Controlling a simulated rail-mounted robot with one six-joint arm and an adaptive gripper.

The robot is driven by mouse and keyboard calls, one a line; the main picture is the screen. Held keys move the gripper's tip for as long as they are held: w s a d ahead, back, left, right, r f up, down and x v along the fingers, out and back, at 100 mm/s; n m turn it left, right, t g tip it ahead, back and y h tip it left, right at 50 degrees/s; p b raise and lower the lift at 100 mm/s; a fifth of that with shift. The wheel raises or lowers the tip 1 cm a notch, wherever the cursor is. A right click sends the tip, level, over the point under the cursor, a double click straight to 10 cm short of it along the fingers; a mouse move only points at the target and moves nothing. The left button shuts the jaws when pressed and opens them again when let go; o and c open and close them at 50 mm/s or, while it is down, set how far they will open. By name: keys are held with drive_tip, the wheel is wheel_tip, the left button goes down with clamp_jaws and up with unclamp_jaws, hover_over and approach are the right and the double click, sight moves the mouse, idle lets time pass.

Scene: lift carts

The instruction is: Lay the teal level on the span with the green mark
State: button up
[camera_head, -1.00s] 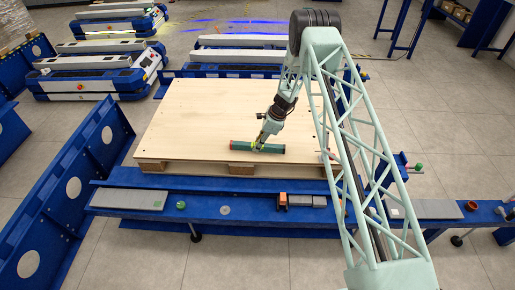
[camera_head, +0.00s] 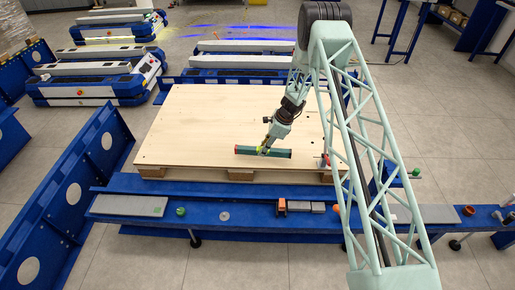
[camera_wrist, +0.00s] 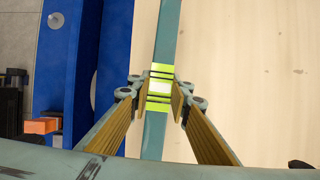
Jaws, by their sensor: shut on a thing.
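The teal level (camera_head: 281,153), a long bar with a red left end, is over the near part of the wooden pallet top. My gripper (camera_head: 265,150) is shut on it near its middle. In the wrist view, the level (camera_wrist: 165,35) runs between the fingers of my gripper (camera_wrist: 162,98), at yellow-green bands around a pale patch. I cannot tell whether the level touches the wood. A grey span (camera_head: 125,205) with a small green mark (camera_head: 158,210) at its right end lies at the left of the blue front beam. Another grey span (camera_head: 436,213) lies at the right, partly behind my arm.
The wooden pallet (camera_head: 200,125) has open wood around the level. On the blue beam (camera_head: 240,211) stand a green knob (camera_head: 180,211), a pale disc (camera_head: 224,216) and an orange-and-grey block (camera_head: 300,207). A blue frame (camera_head: 70,190) rises at the left.

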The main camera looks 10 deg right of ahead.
drive_tip(key=s+d+r+p, duration=0.1)
drive_tip(key=s+d, duration=0.6)
drive_tip(key=s, duration=0.2)
drive_tip(key=shift+d, duration=0.4)
drive_tip(key=shift+r, duration=0.15)
drive_tip(key=s+a+r+n+g, duration=0.4)
drive_tip(key=s+a+r+n, duration=0.1)
drive_tip(key=a+r+n, duration=0.5)
drive_tip(key=s+r+n+g+h, duration=0.2)
drive_tip(key=s+r+n+h, duration=0.2)
drive_tip(key=s+r+n, duration=0.4)
wheel_tip(320, 180, up, 5)
drive_tip(key=n, duration=0.3)
drive_tip(key=shift+s+a+n, duration=0.25)
drive_tip(key=shift+s+n, duration=0.15)
drive_tip(key=shift+a, duration=0.1)
